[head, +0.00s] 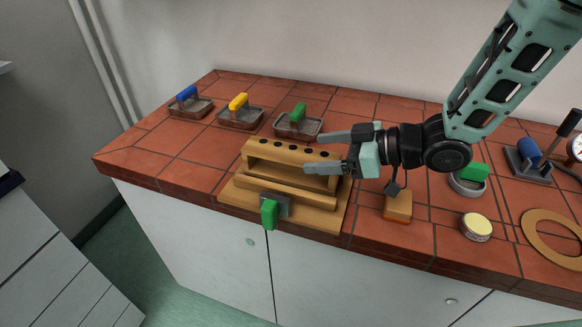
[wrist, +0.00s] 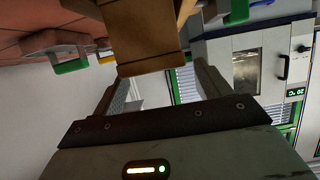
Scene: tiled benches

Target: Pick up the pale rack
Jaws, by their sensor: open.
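The pale rack (head: 262,152) is a wooden block with a row of dark holes along its top and an open front. It sits on a wider wooden base (head: 240,193) with a green-handled metal latch (head: 269,212) at its front. My gripper (head: 315,152) is open, its two fingers pointing left at the rack's right end. One finger overlaps that end in the head view, and I cannot tell whether it touches. In the wrist view a brown wooden piece (wrist: 145,40), seemingly the rack's end, is ahead of the open fingers (wrist: 160,82).
Trays with blue (head: 187,93), yellow (head: 238,102) and green (head: 298,113) handles stand behind the rack. To the right are an orange-brown block (head: 398,207), a yellow-lidded tin (head: 476,227), a round dish (head: 466,187) and a wooden ring (head: 530,235). The tiled bench (head: 150,160) is clear at left.

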